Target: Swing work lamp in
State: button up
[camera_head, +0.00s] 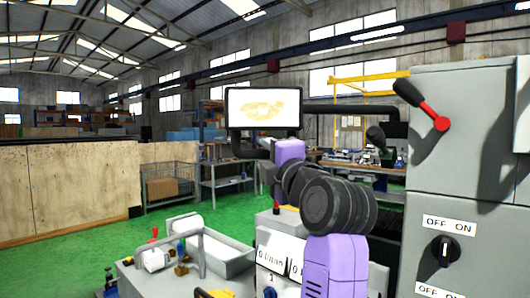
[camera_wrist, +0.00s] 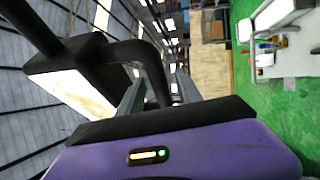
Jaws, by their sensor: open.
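The work lamp (camera_head: 263,107) is a rectangular panel with a pale lit face and a dark frame, at upper middle in the head view. A dark arm runs from it to the right. In the wrist view its panel (camera_wrist: 72,88) is at the left, tilted, with a black bent bar (camera_wrist: 150,58) beside it. My gripper (camera_wrist: 158,86) is open, and the bar's lower end shows between its two grey fingers. I cannot tell whether they touch it. In the head view my gripper (camera_head: 266,146) is just below the panel, its fingertips partly hidden.
A grey machine cabinet (camera_head: 465,130) with a red-and-black lever (camera_head: 427,108) and OFF/ON switches stands at the right. The machine bed with a grey tray (camera_head: 222,255) is at the lower left. Green floor lies open behind it.

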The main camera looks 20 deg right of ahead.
grip_shut()
jog(key=shift+f, duration=0.1)
dwell(1.4)
